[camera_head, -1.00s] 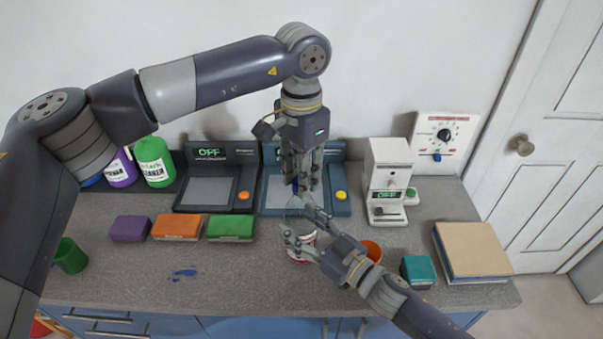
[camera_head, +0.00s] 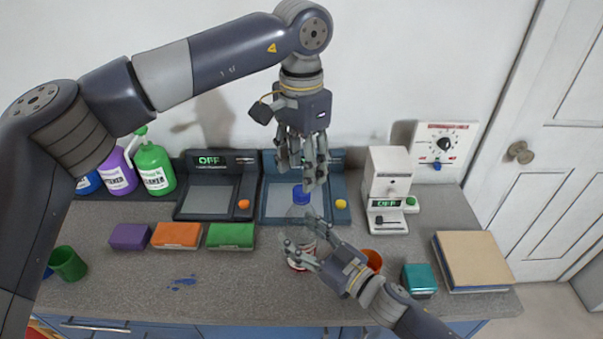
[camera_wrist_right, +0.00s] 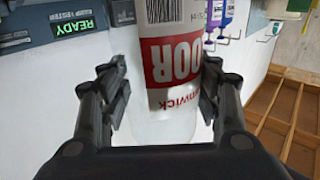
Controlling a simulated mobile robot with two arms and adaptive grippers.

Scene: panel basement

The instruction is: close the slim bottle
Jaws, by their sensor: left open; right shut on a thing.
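The slim bottle (camera_head: 298,214) is clear, with a red and white label (camera_wrist_right: 172,62) that fills the middle of the right wrist view. My right gripper (camera_head: 301,236) is shut around the bottle's side and holds it roughly upright over the front of the counter. A blue cap (camera_head: 302,194) sits at the bottle's top; whether it is fully tight cannot be told. My left gripper (camera_head: 299,172) is open, pointing down just above the cap, and looks clear of it. The bottle's lower part is partly hidden by my right fingers.
Two dark panels with screens (camera_head: 207,196) stand behind, with a white device (camera_head: 388,187) to the right. Purple, orange and green blocks (camera_head: 231,236) lie left. An orange cup (camera_head: 371,260) and teal box (camera_head: 419,279) are close to my right arm.

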